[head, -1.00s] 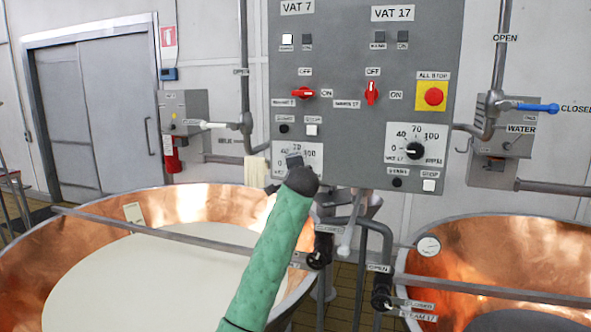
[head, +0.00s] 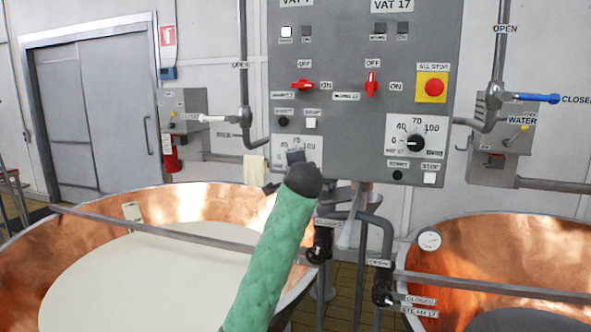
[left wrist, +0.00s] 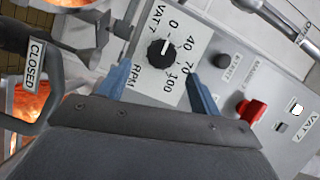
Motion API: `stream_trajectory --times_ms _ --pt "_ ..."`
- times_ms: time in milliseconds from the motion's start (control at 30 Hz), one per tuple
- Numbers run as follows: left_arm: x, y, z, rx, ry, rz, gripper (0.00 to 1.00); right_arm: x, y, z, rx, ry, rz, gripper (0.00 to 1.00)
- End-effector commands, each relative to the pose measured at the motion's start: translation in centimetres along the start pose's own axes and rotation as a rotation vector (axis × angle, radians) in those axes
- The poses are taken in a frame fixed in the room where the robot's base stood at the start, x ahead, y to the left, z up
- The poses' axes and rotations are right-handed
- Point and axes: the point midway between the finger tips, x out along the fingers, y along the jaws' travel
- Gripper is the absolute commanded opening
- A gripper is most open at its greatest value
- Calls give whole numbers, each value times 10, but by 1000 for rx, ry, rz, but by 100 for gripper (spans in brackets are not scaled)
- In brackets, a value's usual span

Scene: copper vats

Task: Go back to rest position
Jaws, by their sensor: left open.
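My left arm, in a green sleeve, rises from the bottom of the head view. Its dark left gripper (head: 294,160) is in front of the lower left part of the grey control panel (head: 338,110) and hides part of the VAT 7 dial plate (head: 283,148). In the left wrist view the two blue fingers of the left gripper (left wrist: 158,88) are spread apart, with nothing held between them. The black VAT 7 dial knob (left wrist: 165,48) shows beyond the fingertips, apart from them as far as I can tell. My right gripper is not in view.
A copper vat of pale liquid (head: 100,200) stands at left, another copper vat (head: 510,250) at right. Pipes and valve handles (head: 375,240) fill the gap below the panel. A blue-handled valve (head: 535,98) is at right. A closed grey door (head: 95,115) is at far left.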

Motion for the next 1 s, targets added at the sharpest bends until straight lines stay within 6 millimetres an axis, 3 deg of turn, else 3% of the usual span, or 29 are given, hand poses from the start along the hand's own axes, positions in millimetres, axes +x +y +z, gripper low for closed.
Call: stream_trajectory --times_ms 533,1000 --pt "-6 0 0 -31 0 0 65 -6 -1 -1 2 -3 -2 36" --pt "3 3 -17 -641 130 56 65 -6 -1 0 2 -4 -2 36"
